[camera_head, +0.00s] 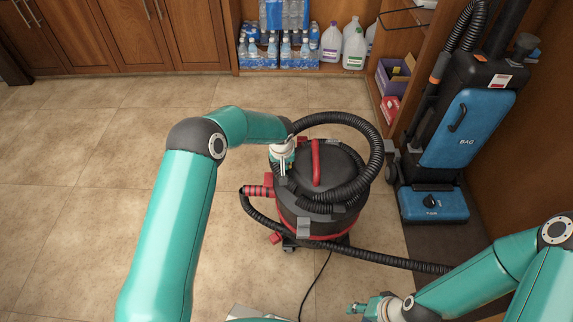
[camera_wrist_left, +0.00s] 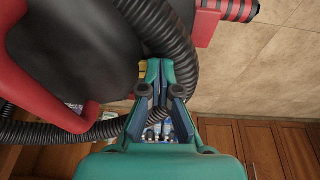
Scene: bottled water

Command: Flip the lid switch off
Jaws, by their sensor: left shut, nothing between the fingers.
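A black canister vacuum (camera_head: 325,205) with a red lid handle (camera_head: 316,163) stands on the tiled floor, its black hose looped over the lid. My left gripper (camera_head: 282,170) points down at the left side of the lid, beside the hose, and is shut and empty. In the left wrist view my left gripper (camera_wrist_left: 154,72) has its tips close to the hose (camera_wrist_left: 165,30); I cannot tell whether they touch. A small yellow patch (camera_wrist_left: 142,69) shows beside the tips, mostly hidden. I cannot make out the lid switch. My right gripper (camera_head: 362,308) is low at the bottom right, apart from the vacuum.
A blue upright vacuum (camera_head: 458,130) stands at the right. Bottled water packs (camera_head: 279,52) and white jugs (camera_head: 354,48) are at the back by wooden cabinets (camera_head: 115,35). The hose (camera_head: 400,262) and a thin cord (camera_head: 314,287) run across the floor. The floor at left is clear.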

